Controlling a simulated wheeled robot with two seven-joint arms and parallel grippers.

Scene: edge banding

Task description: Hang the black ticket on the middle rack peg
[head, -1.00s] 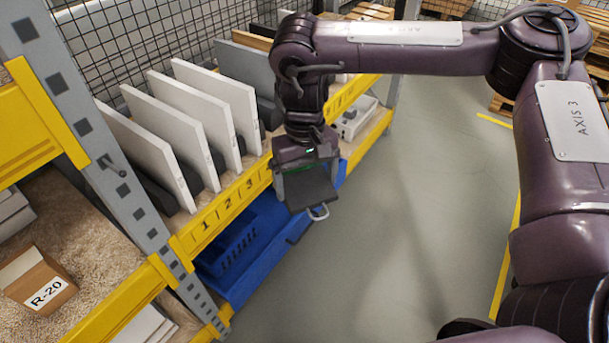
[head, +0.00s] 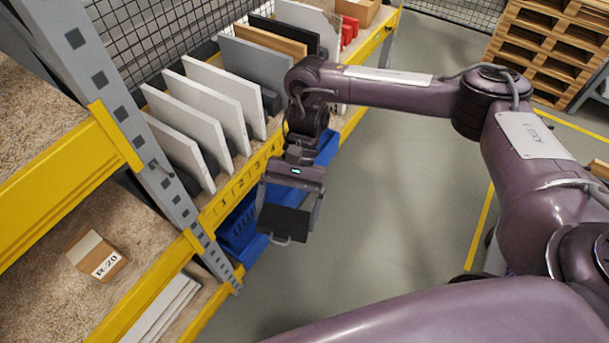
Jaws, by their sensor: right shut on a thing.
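My right gripper (head: 289,210) is shut on the black ticket (head: 284,222), a dark flat piece with a small light loop (head: 281,240) at its lower edge. It holds the ticket in the air in front of the yellow shelf beam, above the floor. I cannot make out other pegs clearly or tell whether this is the middle one. My left gripper is not in view.
White panels (head: 208,115) stand on the shelf behind the numbered yellow beam (head: 218,207). A blue bin (head: 236,230) is below. A cardboard box marked R-20 (head: 97,257) lies in the left bay. The floor (head: 395,190) to the right is clear.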

